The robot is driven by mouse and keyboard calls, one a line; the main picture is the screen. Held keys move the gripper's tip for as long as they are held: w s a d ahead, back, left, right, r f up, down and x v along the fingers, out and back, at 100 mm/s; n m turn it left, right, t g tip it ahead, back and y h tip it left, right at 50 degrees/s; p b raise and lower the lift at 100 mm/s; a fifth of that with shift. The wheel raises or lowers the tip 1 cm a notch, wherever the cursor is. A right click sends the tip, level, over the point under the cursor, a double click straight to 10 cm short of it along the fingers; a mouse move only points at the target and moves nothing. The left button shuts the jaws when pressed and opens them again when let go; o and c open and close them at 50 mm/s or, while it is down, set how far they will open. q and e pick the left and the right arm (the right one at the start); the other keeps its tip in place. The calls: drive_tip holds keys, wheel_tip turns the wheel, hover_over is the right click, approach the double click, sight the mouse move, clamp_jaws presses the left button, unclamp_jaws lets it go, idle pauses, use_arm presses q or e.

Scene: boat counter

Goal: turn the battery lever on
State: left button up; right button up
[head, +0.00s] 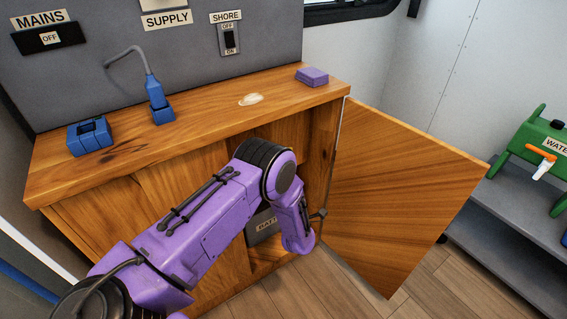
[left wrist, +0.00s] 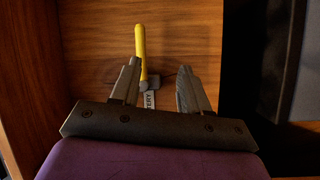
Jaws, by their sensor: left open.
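The battery lever (left wrist: 141,52) is a yellow handle standing nearly upright on a small grey base (left wrist: 153,81) in the left wrist view. A white label (left wrist: 150,99) lies below it, partly hidden. My left gripper (left wrist: 158,66) is open, its two dark fingers pointing toward the lever. The lever appears between the fingers, close beside the left one; I cannot tell whether they touch. In the head view my purple left arm reaches into the open cupboard and hides the lever. A grey box with a partly covered label (head: 265,224) shows behind the arm. My right gripper is not in view.
The wooden cupboard door (head: 395,195) stands open to the right of my arm. The countertop (head: 205,98) above holds a blue socket block (head: 90,136), a blue plug (head: 156,98) and a purple sponge (head: 312,77). A green water container (head: 540,150) stands at the right.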

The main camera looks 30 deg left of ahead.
use_arm(q)
drive_tip(key=w+a+r+n, duration=0.1)
drive_tip(key=w+a, duration=0.1)
drive_tip(key=w, duration=0.1)
drive_tip(key=w+a+r+n+y, duration=0.1)
drive_tip(key=w+a+r, duration=0.1)
drive_tip(key=w+a, duration=0.1)
drive_tip(key=w+a+r+y, duration=0.1)
drive_tip(key=w+a, duration=0.2)
drive_tip(key=shift+w+r+n, duration=0.1)
drive_tip(key=shift+r+n, duration=0.05)
drive_tip(key=shift+n, duration=0.25)
drive_tip(key=shift+d+b, duration=0.1)
drive_tip(key=shift+b, duration=0.2)
clamp_jaws()
